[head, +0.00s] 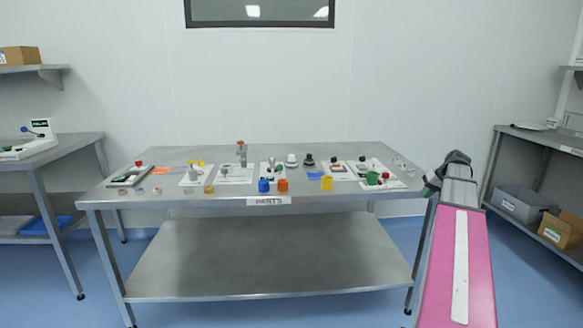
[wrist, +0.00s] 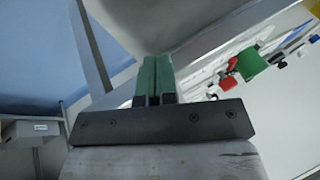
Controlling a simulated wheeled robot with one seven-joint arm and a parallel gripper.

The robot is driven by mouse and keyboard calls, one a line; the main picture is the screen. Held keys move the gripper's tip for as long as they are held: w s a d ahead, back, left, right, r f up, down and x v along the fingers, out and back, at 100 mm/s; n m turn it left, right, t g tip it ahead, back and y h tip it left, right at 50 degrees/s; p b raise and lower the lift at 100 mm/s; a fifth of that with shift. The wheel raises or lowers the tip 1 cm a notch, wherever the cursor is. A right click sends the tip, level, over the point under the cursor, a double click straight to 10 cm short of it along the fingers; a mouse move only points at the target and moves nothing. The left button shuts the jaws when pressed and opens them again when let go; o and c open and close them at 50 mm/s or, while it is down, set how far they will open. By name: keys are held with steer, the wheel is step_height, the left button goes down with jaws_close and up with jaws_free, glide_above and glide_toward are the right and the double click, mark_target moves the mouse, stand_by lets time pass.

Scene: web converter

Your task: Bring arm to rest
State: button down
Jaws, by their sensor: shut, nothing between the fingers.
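My arm shows at the right of the head view, with its pink link rising from the bottom edge. My gripper (head: 431,184) is at its far end, by the right end of the parts table (head: 260,270). In the wrist view my gripper's green fingers (wrist: 153,62) are together with nothing between them. Table metal lies close behind the fingertips in that view; I cannot tell the exact gap. A green part (wrist: 251,64) and a red part (wrist: 228,83) lie to the right of the fingers there.
Small parts and white sheets cover the tabletop, including a blue part (head: 264,185) and a yellow part (head: 327,183). A side bench (head: 70,146) stands at the left. A shelf unit at the right holds a grey bin (head: 524,207) and a cardboard box (head: 562,229).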

steer(key=s+a+f+g+h, duration=0.1)
steer(key=s+a+f, duration=0.2)
steer(key=a+f, duration=0.6)
steer(key=s+a+f+g+h, duration=0.1)
steer(key=s+a+f, duration=0.4)
steer(key=a, duration=0.5)
steer(key=s+a+f+n+g+h, duration=0.1)
steer(key=s+a+f+g+h, duration=0.1)
steer(key=s+a+f, duration=1)
steer(key=a, duration=0.3)
steer(key=shift+s+f, duration=0.2)
steer(key=shift+s, duration=0.1)
